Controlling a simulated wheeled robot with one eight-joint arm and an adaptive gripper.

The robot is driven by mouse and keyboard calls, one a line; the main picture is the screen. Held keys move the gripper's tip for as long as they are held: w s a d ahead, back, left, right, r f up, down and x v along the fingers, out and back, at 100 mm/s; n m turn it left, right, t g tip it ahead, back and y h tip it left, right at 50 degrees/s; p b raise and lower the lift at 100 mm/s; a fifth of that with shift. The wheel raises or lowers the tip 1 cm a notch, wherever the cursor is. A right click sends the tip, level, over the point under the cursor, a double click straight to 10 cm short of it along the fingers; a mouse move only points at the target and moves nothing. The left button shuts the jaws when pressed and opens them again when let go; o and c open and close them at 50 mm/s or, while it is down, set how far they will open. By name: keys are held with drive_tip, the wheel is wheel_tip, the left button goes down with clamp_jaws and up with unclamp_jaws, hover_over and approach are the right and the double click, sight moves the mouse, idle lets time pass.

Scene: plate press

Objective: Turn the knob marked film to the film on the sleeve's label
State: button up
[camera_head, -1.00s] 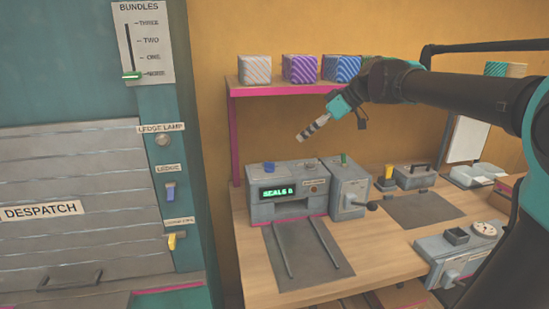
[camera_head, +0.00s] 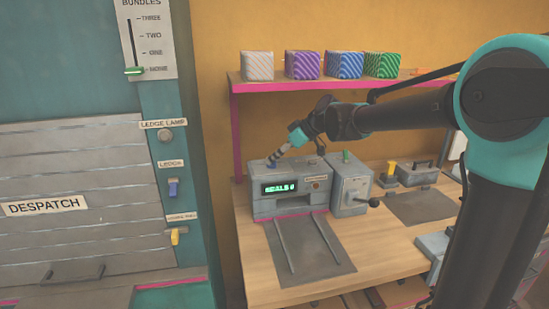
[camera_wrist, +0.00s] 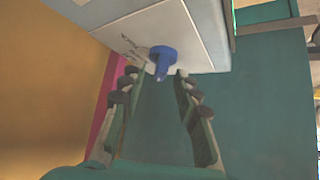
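A blue knob (camera_wrist: 162,58) with a small pointer sticks out from a pale panel (camera_wrist: 140,32) in the wrist view. Dark marks lie beside it on the panel, too blurred to read. My gripper (camera_wrist: 155,76) is open, its fingertips on either side just short of the knob and not closed on it. In the head view my gripper (camera_head: 276,161) points down at the back left of the grey press (camera_head: 290,204), whose green display reads like SEALS 0. I cannot make out the knob there. I cannot identify a sleeve or read its label.
Several striped blocks (camera_head: 302,66) stand on the pink-edged shelf (camera_head: 270,87) above the press. A grey unit with a lever (camera_head: 351,188) stands right of it. The DESPATCH shutter (camera_head: 60,235) is at left.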

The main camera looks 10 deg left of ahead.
drive_tip(key=shift+a+f, duration=0.3)
clamp_jaws()
